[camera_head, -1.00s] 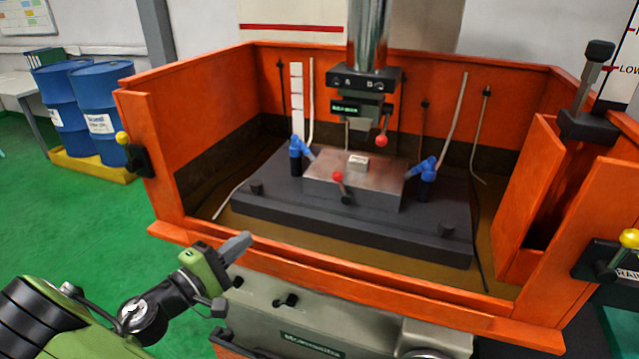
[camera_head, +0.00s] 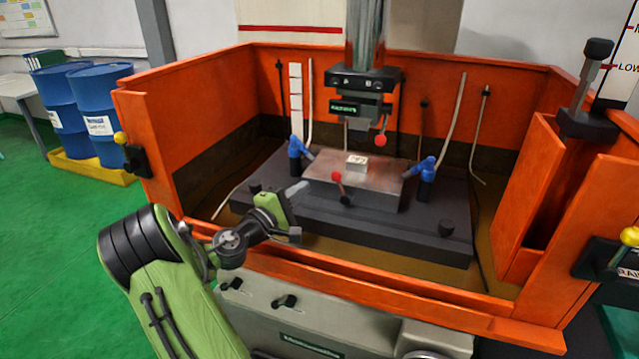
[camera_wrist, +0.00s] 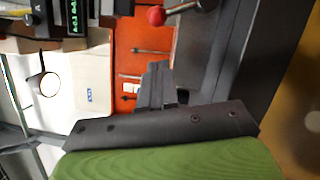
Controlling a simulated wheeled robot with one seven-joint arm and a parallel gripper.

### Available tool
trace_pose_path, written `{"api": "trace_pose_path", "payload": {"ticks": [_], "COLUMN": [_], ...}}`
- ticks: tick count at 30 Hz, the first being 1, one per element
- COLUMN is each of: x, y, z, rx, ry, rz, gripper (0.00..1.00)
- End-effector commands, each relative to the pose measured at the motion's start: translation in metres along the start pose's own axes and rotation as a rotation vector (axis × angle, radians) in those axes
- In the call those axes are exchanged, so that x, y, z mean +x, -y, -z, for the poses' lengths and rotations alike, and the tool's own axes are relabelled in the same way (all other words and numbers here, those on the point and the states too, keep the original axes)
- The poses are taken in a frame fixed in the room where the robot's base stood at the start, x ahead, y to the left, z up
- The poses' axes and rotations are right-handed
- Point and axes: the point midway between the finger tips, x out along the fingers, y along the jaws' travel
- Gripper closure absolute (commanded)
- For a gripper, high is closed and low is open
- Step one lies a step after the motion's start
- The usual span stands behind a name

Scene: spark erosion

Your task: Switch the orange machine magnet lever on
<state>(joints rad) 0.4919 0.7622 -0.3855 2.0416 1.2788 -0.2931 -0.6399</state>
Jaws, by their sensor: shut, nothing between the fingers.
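The orange machine (camera_head: 195,130) is an open orange tank with a grey block, the magnetic chuck (camera_head: 325,185), on a dark base inside. A lever with a red ball (camera_head: 337,177) sits on the front face of the chuck. In the wrist view a red ball on a metal rod (camera_wrist: 156,16) shows at the top. My gripper (camera_head: 303,186) is shut and empty. It is over the front left of the dark base, left of the lever and apart from it. The gripper fingers (camera_wrist: 155,85) also show in the wrist view.
A second red ball (camera_head: 380,140) hangs on the machine head (camera_head: 362,80) above the chuck. Blue nozzles (camera_head: 428,168) stand on both sides of the chuck. The orange front wall (camera_head: 360,285) lies below my arm. A small pale block (camera_head: 357,163) rests on the chuck.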

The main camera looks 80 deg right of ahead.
Motion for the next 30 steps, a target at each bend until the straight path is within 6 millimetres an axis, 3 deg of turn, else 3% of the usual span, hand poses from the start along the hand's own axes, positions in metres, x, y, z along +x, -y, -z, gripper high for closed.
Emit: {"api": "trace_pose_path", "payload": {"ticks": [3,9,30], "x": [0.023,0.039,0.042], "y": [0.000,0.000,-0.002], "z": [-0.009,-0.026,-0.032], "rx": [0.002,0.000,0.045], "ry": [0.006,0.001,0.000], "rz": [0.000,0.000,0.015], "gripper": [1.00,1.00,1.00]}}
